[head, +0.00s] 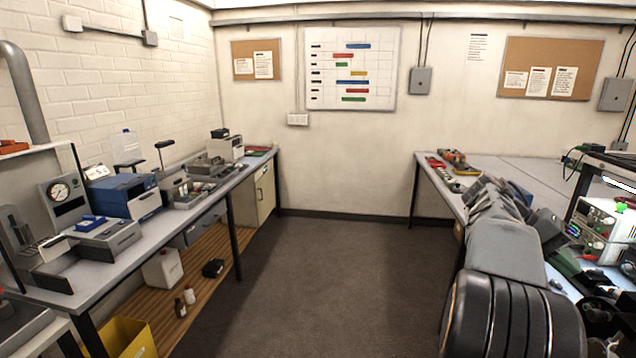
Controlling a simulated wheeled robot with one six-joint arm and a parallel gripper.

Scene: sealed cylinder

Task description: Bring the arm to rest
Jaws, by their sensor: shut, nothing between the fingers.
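I cannot make out my gripper in the head view. A large grey and black ribbed shape at the lower right, close to the camera, may be part of my arm. It hides part of the right bench (575,172). No sealed cylinder can be picked out in this view.
A long bench (218,192) on the left carries a blue box (128,194), a dial gauge unit (62,193) and other instruments. A yellow bin (124,338) stands at the lower left. An instrument with a screen (592,225) is at the right. The floor (325,275) between the benches is clear.

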